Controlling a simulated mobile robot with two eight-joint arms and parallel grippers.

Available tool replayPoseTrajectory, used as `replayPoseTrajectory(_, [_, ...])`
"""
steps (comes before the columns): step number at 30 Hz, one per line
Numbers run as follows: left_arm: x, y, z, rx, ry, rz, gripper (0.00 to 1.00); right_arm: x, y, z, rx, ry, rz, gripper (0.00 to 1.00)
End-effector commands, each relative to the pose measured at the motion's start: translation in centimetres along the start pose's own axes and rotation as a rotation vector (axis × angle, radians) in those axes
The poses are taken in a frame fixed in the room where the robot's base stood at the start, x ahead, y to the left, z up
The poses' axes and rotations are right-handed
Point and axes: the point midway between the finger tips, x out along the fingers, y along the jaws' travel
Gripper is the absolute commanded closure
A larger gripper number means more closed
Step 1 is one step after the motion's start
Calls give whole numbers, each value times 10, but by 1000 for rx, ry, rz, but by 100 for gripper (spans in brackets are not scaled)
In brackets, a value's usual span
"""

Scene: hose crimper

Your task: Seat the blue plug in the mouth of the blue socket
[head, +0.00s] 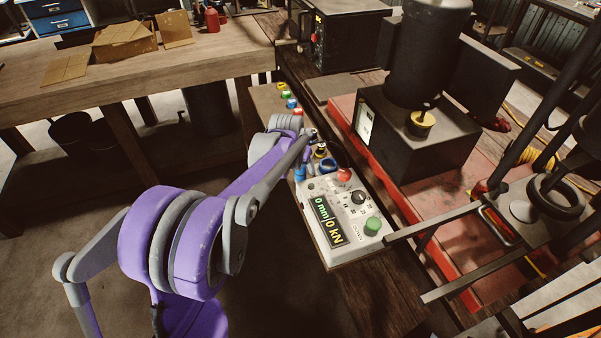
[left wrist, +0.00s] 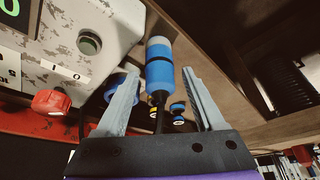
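The blue plug (left wrist: 160,75), a blue cylinder with a black band, a pale end and a dark cable, lies between the fingers of my left gripper (left wrist: 161,72) in the left wrist view. The fingers are spread, with a visible gap on each side of it. A blue ring (left wrist: 122,76), which looks like the blue socket, is partly hidden behind the left finger. In the head view, a blue ring (head: 328,165) sits at the control box's far edge, with a blue piece (head: 300,172), likely the plug, to its left. My left gripper's fingertips are hard to make out there. My right gripper is not in view.
The control box (head: 322,231) with a red knob (head: 344,175) and green button (head: 373,224) stands close by. Several coloured caps (head: 291,103) line the shelf beyond. A black machine (head: 415,135) stands to the right; open floor lies left.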

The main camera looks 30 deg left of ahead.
Motion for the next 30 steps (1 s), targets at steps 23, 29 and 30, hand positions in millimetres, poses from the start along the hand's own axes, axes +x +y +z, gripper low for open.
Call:
replayPoseTrajectory(23, [-6,0,-3,0,1,0,100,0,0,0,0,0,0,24])
replayPoseTrajectory(29, [-39,0,-16,0,1,0,100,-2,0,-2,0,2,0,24])
replayPoseTrajectory(30, [-48,0,-20,-1,1,0,100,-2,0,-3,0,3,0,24])
